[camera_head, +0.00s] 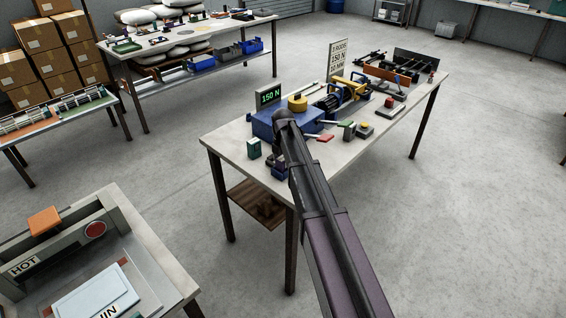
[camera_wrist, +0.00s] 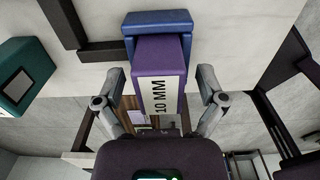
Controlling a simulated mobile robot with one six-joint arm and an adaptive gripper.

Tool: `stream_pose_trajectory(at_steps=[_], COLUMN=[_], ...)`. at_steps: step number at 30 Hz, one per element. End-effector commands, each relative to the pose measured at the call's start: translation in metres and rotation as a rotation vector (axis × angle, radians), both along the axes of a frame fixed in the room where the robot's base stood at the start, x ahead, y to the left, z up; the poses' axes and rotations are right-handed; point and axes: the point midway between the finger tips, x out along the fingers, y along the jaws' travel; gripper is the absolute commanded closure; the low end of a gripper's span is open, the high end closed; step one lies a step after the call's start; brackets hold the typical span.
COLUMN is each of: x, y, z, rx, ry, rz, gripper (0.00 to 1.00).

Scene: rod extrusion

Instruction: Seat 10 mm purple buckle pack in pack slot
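The purple buckle pack (camera_wrist: 160,78), with a white "10 MM" label, lies between my gripper's fingers in the wrist view. Its far end meets a blue bracket-like piece (camera_wrist: 157,20); I cannot tell how deep it sits in it. My gripper (camera_wrist: 160,84) has its two grey fingers apart, one on each side of the pack, with a visible gap on both sides. In the head view my gripper is largely hidden behind my arm at the near-left end of the workbench (camera_head: 228,148).
A green block (camera_head: 254,148) stands left of my gripper; a teal block (camera_wrist: 24,76) shows in the wrist view. Red and green levers lie to the right.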

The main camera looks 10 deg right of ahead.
Motion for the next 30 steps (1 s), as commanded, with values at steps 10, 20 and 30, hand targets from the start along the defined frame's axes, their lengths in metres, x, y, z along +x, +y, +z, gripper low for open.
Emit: stream_pose_trajectory(at_steps=[10, 20, 30], x=[0.000, 0.000, 0.000], y=[0.000, 0.000, 0.000], z=[0.002, 0.018, 0.046], rx=[0.000, 0.000, 0.000], ry=[0.000, 0.000, 0.000], rz=[0.000, 0.000, 0.000], gripper=[0.09, 0.09, 0.09])
